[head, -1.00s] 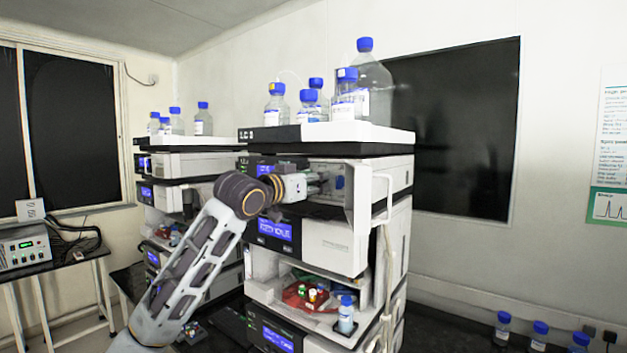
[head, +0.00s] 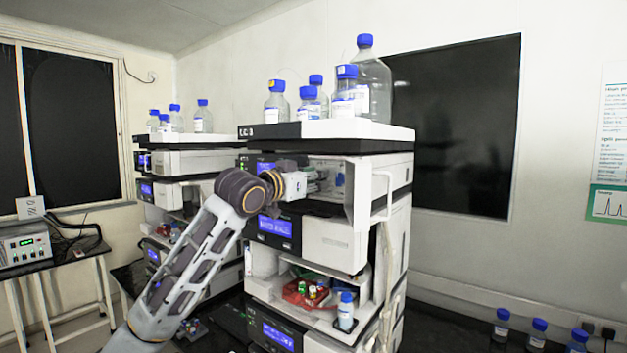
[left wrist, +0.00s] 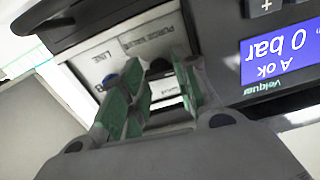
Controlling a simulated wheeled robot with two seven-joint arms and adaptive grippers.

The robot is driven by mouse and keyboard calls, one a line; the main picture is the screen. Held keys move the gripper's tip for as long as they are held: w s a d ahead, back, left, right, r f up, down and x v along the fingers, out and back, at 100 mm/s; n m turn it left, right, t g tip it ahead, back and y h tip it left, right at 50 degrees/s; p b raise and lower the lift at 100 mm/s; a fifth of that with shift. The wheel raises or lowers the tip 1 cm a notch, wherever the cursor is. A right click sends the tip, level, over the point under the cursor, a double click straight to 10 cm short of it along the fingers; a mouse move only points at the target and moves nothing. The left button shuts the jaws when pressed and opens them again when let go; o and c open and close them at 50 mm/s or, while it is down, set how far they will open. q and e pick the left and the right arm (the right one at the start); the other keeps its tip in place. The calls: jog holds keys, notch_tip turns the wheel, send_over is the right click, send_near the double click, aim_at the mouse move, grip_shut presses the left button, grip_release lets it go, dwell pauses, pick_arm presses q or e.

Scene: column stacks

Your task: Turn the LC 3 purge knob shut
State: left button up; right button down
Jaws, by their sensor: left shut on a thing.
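The LC 3 stack (head: 337,132) stands in the middle of the head view, with its label on the top tray. My left gripper (head: 322,182) reaches into the open bay of its upper module. In the left wrist view, the green-padded fingers of the left gripper (left wrist: 160,78) are around the dark purge knob (left wrist: 158,67) and shut on it. The knob sits on a pale panel with PURGE and LINE lettering, partly hidden by the fingers. The pump display (left wrist: 280,50) beside it appears upside down and reads "A ok" and 0 bar. My right gripper is not in view.
Blue-capped bottles (head: 308,104) stand on top of the stack. An open white door (head: 362,196) juts out to the right of the bay. Below, a lower bay holds a red tray (head: 300,297) with vials and a bottle (head: 346,312). A second stack (head: 172,165) stands behind, left.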

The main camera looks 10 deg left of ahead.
pick_arm(q)
jog(key=m, duration=1.4)
jog(key=shift+d+f+m, duration=0.1)
jog(key=shift+m, duration=1.5)
jog(key=o, duration=0.7)
jog(key=shift+o, duration=0.2)
jog(key=shift+s, duration=0.15)
jog(key=v, duration=1.1)
jog(key=shift+s+a, duration=0.25)
jog(key=shift+s, duration=0.1)
